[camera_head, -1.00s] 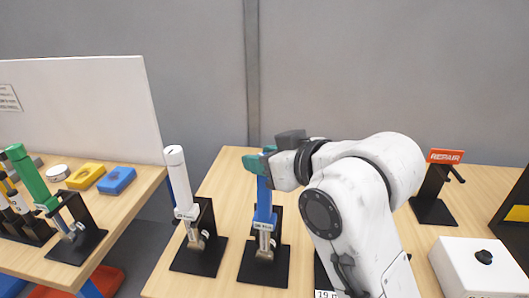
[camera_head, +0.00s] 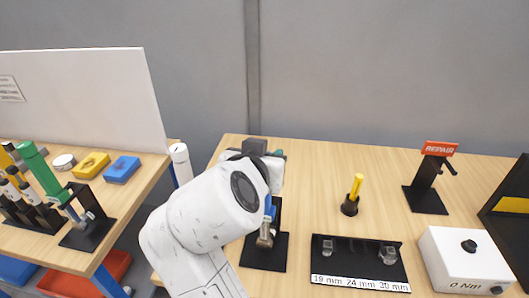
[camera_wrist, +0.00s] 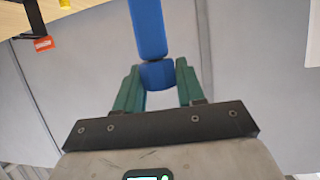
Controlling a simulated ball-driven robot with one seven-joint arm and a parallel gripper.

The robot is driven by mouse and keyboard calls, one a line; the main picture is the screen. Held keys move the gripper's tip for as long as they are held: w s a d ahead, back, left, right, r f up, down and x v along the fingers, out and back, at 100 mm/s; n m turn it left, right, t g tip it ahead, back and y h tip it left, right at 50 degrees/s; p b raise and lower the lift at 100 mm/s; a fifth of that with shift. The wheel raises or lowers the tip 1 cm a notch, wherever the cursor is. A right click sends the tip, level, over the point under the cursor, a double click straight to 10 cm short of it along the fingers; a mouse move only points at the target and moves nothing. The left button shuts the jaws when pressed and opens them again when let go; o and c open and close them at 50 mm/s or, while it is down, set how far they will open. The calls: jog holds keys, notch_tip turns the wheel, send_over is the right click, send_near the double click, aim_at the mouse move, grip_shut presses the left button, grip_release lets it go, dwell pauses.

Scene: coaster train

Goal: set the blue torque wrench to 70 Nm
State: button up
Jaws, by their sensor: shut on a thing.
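The blue torque wrench (camera_head: 268,207) stands in a black holder (camera_head: 264,254) on the table in the head view. My arm hides most of its upper part. In the wrist view the blue handle (camera_wrist: 148,28) runs up out of the picture, with a separate blue end piece (camera_wrist: 158,76) between my green fingers. My gripper (camera_wrist: 157,70) is shut on that end piece. In the head view my gripper is mostly hidden behind my arm, at the top of the wrench. I cannot read any scale on the wrench.
A black socket tray (camera_head: 355,264), a yellow-handled tool (camera_head: 355,190), a REPAIR stand (camera_head: 428,185) and a white box marked 0 Nm (camera_head: 465,262) stand to the right. A green wrench (camera_head: 43,175) is on the left table.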

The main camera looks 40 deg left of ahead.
jog(key=shift+m+t+h, duration=0.5)
jog(key=shift+m+h, duration=1.1)
jog(key=shift+h, duration=0.2)
jog(key=shift+h+b, duration=0.3)
jog(key=o, duration=1)
jog(key=shift+c, duration=0.2)
jog(key=b+v, duration=0.2)
jog(key=v, duration=0.8)
jog(key=shift+s, duration=0.35)
